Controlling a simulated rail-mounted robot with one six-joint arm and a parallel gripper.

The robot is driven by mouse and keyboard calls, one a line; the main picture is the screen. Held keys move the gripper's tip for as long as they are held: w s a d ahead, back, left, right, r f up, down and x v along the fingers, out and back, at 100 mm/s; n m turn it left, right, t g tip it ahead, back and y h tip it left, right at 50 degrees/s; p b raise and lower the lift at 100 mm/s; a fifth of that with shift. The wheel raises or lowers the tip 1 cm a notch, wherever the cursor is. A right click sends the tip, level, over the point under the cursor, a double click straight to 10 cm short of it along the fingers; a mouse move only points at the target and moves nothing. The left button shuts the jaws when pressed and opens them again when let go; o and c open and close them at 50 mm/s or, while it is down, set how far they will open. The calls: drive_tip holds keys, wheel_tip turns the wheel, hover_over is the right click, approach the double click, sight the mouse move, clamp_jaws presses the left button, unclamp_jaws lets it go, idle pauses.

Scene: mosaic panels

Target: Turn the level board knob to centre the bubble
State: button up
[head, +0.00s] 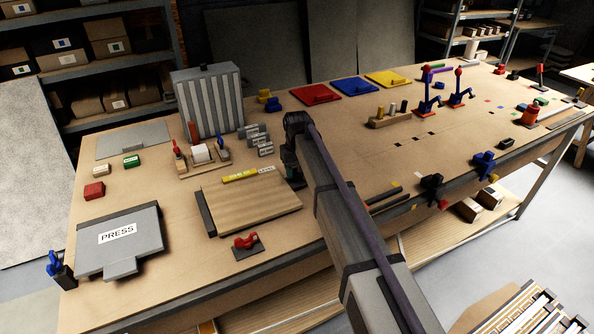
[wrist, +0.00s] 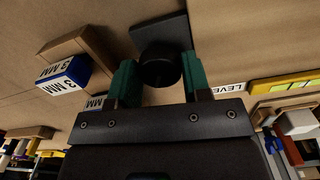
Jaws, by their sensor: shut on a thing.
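The level board (head: 250,208) is a tan wooden board lying on the bench, left of my arm in the head view. Its yellow vial (head: 240,174) lies along the far edge beside a white LEVEL label (head: 266,169). The vial (wrist: 290,82) also shows at the right of the wrist view; I cannot make out the bubble. A round black knob (wrist: 159,66) stands at a dark plate (wrist: 165,30). My gripper (wrist: 160,80) is shut on the knob, one green finger on each side. In the head view my arm hides the knob.
A 3 MM block (wrist: 65,78) lies left of the gripper in the wrist view. A red clamp-like piece (head: 246,241) sits in front, and a grey PRESS panel (head: 120,240) lies at left.

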drive_tip(key=shift+m, duration=0.3)
drive_tip(key=m, duration=1.1)
idle(0.9)
idle(1.6)
drive_tip(key=o, duration=0.9)
drive_tip(key=shift+d, duration=0.1)
